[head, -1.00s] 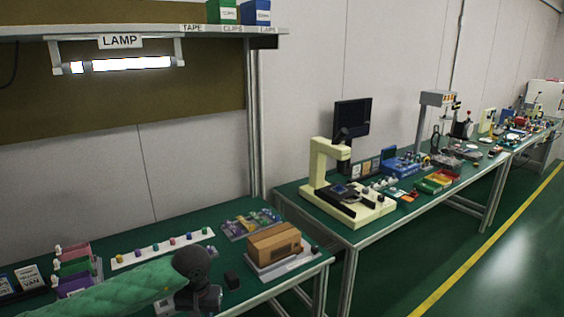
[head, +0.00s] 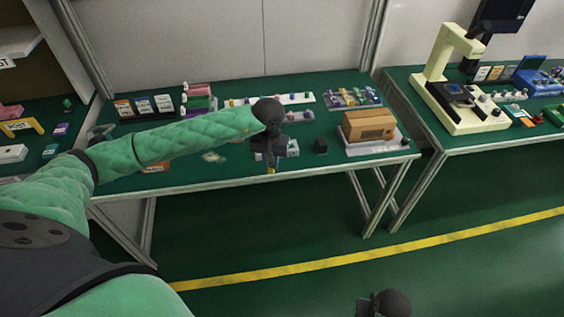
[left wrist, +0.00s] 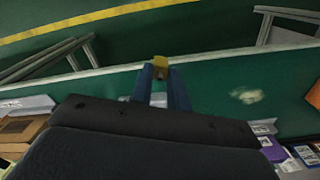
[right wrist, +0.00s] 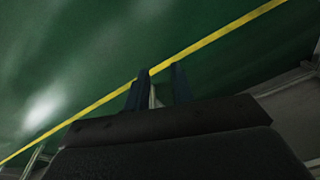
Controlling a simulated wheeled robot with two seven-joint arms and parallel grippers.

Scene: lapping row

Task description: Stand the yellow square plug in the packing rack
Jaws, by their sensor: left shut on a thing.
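My left gripper (head: 270,168) is shut on the yellow square plug (left wrist: 160,62), whose end shows between the fingertips in the left wrist view. In the head view only a small bit of the plug (head: 271,171) shows below the fingers, near the front edge of the green bench (head: 220,171). I cannot tell for sure which thing is the packing rack; a light grey block (head: 292,148) just right of the left gripper is partly hidden by it. My right gripper (right wrist: 159,68) is open and empty over the floor, off the bench; its fingers are hardly seen in the head view.
A cardboard box (head: 369,125) sits on a pale base at the bench's right end. A small black block (head: 321,146) stands left of it. Behind are a white strip (head: 295,99) with several coloured pieces and a tray of parts (head: 353,97). Open floor lies in front.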

